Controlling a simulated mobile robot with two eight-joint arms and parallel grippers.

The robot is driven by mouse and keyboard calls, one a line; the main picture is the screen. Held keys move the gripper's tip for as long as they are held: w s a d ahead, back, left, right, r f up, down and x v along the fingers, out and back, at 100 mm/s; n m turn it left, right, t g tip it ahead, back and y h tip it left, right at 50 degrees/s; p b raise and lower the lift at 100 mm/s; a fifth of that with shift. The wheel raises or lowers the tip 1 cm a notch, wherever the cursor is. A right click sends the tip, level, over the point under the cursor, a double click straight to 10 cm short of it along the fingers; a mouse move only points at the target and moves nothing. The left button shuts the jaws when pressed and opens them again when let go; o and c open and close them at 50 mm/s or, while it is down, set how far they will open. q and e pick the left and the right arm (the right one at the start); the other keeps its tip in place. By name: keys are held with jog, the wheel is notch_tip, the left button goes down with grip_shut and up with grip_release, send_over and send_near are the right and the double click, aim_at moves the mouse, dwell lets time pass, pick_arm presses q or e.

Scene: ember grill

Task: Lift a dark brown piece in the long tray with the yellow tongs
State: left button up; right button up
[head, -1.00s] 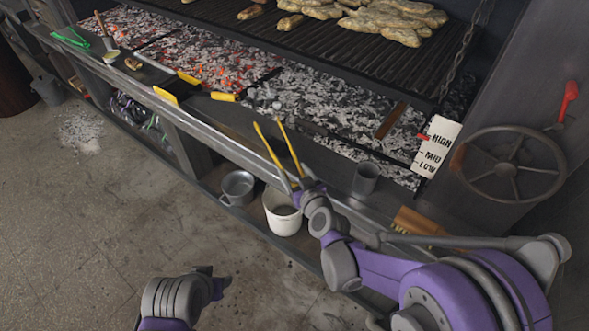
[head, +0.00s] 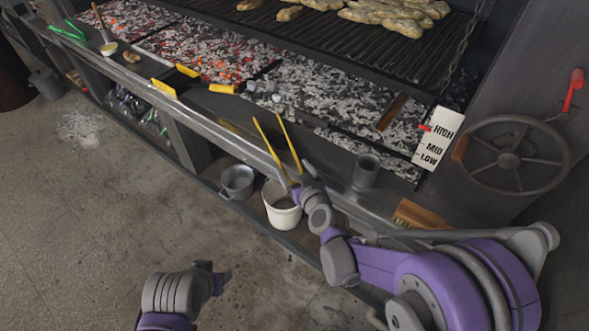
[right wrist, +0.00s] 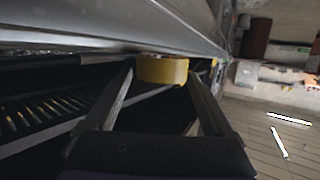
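The yellow tongs (head: 264,143) point up and away over the front rail in the head view, their two arms spread in a V. My right gripper (head: 296,188) is at their near end. In the right wrist view a yellow band of the tongs (right wrist: 162,69) sits between the tips of my right gripper (right wrist: 160,80). A long brown piece (head: 391,112) lies at the right of the long bed of grey coals (head: 330,98), well apart from the tongs. My left gripper (head: 214,277) hangs low over the floor, away from the grill; its finger gap is unclear.
A metal rail (head: 225,137) runs along the grill front. A white bucket (head: 283,217) and a metal pot (head: 237,182) stand below it. A grey cup (head: 366,171) and a brush (head: 420,215) are to the right. The grate (head: 340,45) with food is above the coals.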

jog(key=shift+o, duration=0.6)
jog(key=v, duration=1)
jog(key=shift+s+p, duration=0.4)
jog(key=shift+d+r, duration=0.1)
